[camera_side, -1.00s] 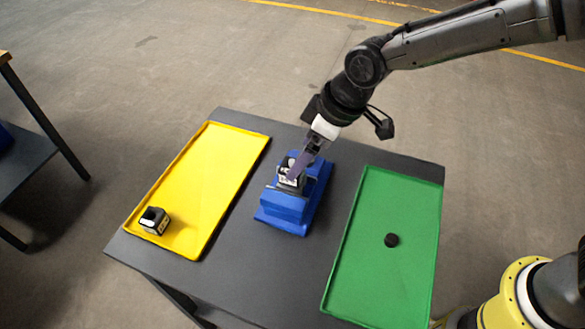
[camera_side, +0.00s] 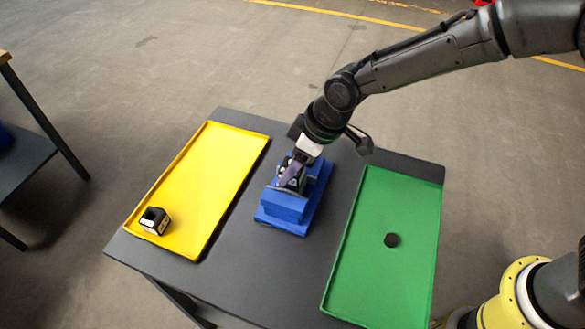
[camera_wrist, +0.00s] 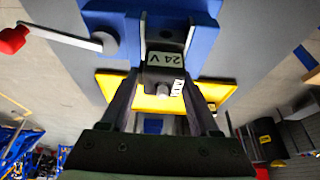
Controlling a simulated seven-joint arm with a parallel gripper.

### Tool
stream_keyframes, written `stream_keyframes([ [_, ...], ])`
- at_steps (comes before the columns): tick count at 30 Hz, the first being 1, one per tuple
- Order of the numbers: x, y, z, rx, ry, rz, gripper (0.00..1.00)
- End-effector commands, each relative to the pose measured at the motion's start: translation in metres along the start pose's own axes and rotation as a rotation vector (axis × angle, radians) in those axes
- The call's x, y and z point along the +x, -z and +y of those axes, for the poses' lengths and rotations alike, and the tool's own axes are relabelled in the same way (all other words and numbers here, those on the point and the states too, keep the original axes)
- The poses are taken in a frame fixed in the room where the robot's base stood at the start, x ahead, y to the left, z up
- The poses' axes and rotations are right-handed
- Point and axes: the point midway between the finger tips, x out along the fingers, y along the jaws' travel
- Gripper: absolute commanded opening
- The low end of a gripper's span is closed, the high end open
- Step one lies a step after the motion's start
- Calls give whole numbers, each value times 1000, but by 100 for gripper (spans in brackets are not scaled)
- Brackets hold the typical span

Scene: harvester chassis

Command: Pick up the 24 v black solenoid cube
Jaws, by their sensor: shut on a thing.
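The 24 V black solenoid cube (camera_wrist: 165,62) shows its "24 V" label in the wrist view, between my two fingers. My gripper (camera_side: 289,181) is shut on this cube at the blue fixture (camera_side: 284,210) in the middle of the table. In the side view my fingers and wrist hide most of the cube. The cube is still at the fixture; whether it touches the fixture's floor I cannot tell. The fixture also shows in the wrist view (camera_wrist: 205,35), behind the cube.
A yellow tray (camera_side: 195,180) lies left of the fixture, with another black cube with white labels (camera_side: 155,220) near its front end. A green tray (camera_side: 375,280) lies to the right, with a small round black part (camera_side: 391,240) in it. Bare dark table separates them.

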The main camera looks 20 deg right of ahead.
Motion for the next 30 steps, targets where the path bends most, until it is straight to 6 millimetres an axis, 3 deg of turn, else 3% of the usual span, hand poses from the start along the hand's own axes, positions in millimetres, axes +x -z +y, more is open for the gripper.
stream_keyframes([
  [1,0,0,0,0,0,0,36],
  [7,0,0,0,0,0,0,0],
  [17,-5,3,0,0,0,4,0],
  [30,-75,32,0,0,-1,6,0],
])
